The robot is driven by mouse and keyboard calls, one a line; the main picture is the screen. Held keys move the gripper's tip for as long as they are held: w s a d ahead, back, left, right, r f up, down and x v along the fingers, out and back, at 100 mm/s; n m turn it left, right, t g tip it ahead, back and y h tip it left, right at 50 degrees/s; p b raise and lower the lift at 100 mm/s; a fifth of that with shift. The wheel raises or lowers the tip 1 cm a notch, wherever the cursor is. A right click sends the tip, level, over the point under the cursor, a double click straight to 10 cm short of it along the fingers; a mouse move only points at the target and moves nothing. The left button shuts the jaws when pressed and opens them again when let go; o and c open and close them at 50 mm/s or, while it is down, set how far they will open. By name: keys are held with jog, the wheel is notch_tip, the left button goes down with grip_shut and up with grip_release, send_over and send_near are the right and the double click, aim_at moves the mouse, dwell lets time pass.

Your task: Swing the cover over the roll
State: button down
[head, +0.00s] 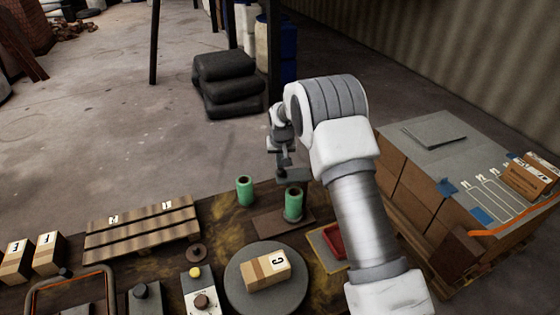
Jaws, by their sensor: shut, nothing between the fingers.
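Two green rolls stand upright at the back of the dark work table (222,232). The left roll (244,190) stands on its own. The right roll (294,203) stands at a brown flat plate (268,222). My gripper (284,176) is shut and empty, just above and behind the right roll in the picture. I cannot tell its height or whether it touches anything. I cannot make out for certain which part is the cover. My arm hides part of the table right of the rolls.
A labelled box (266,270) lies on a grey round disc (241,294). A red tray (334,240) sits partly behind my arm. A slatted wooden rack (143,229), small boxes (47,253) and knobbed units (198,291) fill the left and front. Stacked cartons (424,190) stand right.

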aim_at(283, 182)
jog(key=shift+s+n+b, duration=0.45)
jog(key=shift+n+b, duration=0.05)
jog(key=shift+n, duration=0.1)
jog(key=shift+s+d+f+n+y+b, duration=0.15)
jog(key=shift+s+n+y+b, duration=0.45)
jog(key=shift+s+n+b, duration=0.6)
jog(key=s+n, duration=0.1)
jog(key=n, duration=0.1)
jog(key=s+d+n+g+y, duration=0.1)
jog(key=n, duration=0.1)
jog(key=shift+b, duration=0.4)
jog(key=shift+s+d, duration=0.3)
jog(key=shift+s, duration=0.1)
jog(key=shift+r, duration=0.2)
